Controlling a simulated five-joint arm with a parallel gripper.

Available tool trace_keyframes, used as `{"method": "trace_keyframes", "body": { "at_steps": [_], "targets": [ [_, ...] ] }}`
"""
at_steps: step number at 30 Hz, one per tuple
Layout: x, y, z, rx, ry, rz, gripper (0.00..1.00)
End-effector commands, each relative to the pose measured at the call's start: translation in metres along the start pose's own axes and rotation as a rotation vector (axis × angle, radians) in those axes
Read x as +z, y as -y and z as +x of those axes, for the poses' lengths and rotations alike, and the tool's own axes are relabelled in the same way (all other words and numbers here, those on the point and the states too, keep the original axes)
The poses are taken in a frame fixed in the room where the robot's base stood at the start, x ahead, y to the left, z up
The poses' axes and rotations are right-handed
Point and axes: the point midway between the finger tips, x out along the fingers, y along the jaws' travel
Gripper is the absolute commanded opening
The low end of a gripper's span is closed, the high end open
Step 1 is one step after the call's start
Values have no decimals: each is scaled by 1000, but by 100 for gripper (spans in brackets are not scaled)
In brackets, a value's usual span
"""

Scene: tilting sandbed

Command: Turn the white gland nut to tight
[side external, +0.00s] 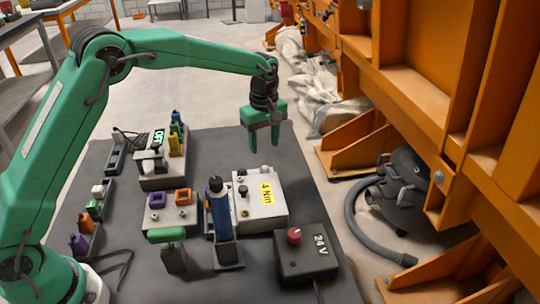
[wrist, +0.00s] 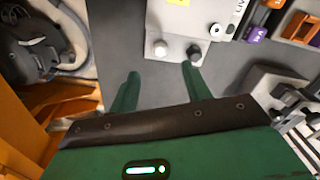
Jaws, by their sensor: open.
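A light grey box (side external: 262,208) with a yellow "4 Nm" label sits on the dark mat. In the wrist view its edge (wrist: 180,18) is at the top. In the side view the paler fitting (side external: 266,170) is small at the box's back edge. My gripper (side external: 265,148) is open and empty, above and behind that edge. In the wrist view its fingertips (wrist: 160,71) are on either side of the fittings, apparently apart from them.
A blue tool (side external: 221,208) stands upright in a holder beside the box. A black 24 V box (side external: 305,268) with a red knob is in front. Orange and purple parts (side external: 168,205) and a green-handled tool (side external: 167,236) are left. Orange steelwork (side external: 430,90) borders the right. The mat behind the box is clear.

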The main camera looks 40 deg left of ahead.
Motion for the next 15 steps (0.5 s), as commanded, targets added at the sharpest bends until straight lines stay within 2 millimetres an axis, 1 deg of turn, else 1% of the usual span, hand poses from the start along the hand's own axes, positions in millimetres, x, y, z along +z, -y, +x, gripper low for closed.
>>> {"method": "trace_keyframes", "body": {
  "at_steps": [8, 11, 15],
  "targets": [
    [0, 0, 4, -1, 0, -1, 48],
    [0, 0, 10, -2, 1, 0, 48],
    [0, 0, 23, -3, 1, 0, 48]
  ]
}}
